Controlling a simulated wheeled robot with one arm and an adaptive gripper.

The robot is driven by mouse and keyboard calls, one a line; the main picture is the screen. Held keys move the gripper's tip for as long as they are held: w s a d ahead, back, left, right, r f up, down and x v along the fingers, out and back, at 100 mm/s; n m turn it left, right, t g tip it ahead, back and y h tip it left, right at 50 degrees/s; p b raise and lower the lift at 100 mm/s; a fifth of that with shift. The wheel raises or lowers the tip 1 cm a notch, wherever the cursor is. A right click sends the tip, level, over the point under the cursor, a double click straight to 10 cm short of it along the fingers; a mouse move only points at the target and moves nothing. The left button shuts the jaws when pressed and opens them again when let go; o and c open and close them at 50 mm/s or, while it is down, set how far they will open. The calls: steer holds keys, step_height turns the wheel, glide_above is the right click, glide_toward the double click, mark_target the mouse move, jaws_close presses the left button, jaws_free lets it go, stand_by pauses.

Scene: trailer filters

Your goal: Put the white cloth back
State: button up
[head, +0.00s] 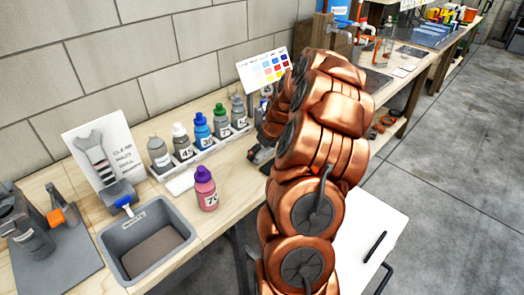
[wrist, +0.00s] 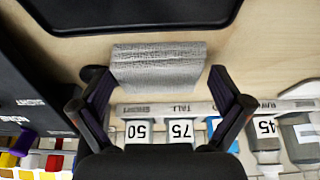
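A pale grey-white woven cloth (wrist: 157,68), roughly rectangular, lies on the wooden bench in the wrist view, in front of the bottle rack. My gripper (wrist: 159,80) is open, with one dark finger at each side of the cloth. The left fingertip is very close to its edge. I cannot tell whether they touch. In the head view my copper arm hides this cloth and most of my gripper (head: 261,152). A flat white piece (head: 181,183) lies in front of the leftmost bottle in the head view. A similar white piece shows at the wrist view's right edge (wrist: 301,89).
The bottle rack (head: 207,152) holds several numbered bottles close to my fingers. A black-rimmed tray (wrist: 60,22) lies beyond the cloth; a dark labelled box (wrist: 30,85) is left.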

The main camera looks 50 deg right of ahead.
steer(key=shift+r, duration=0.35)
steer(key=b+v, duration=0.2)
steer(key=v, duration=1)
steer(key=s+a+r+n+g+y, duration=0.1)
steer(key=s+a+g, duration=0.15)
steer(key=a, duration=1.15)
steer(key=s+a+r+g, duration=0.1)
steer(key=s+a, duration=0.2)
steer(key=a, duration=1.1)
steer(key=s+a+f+g, duration=0.1)
steer(key=s+a, duration=0.2)
steer(key=s, duration=0.3)
steer(key=s+a, duration=0.3)
steer(key=s, duration=0.4)
steer(key=s+a+f+g+h, duration=0.1)
steer(key=s+a, duration=0.2)
steer(key=s, duration=0.3)
steer(key=shift+s+a+f+m+g, duration=0.3)
steer(key=shift+s+f+m+g, duration=0.05)
steer(key=shift+s+m, duration=0.05)
steer(key=shift+r, duration=0.1)
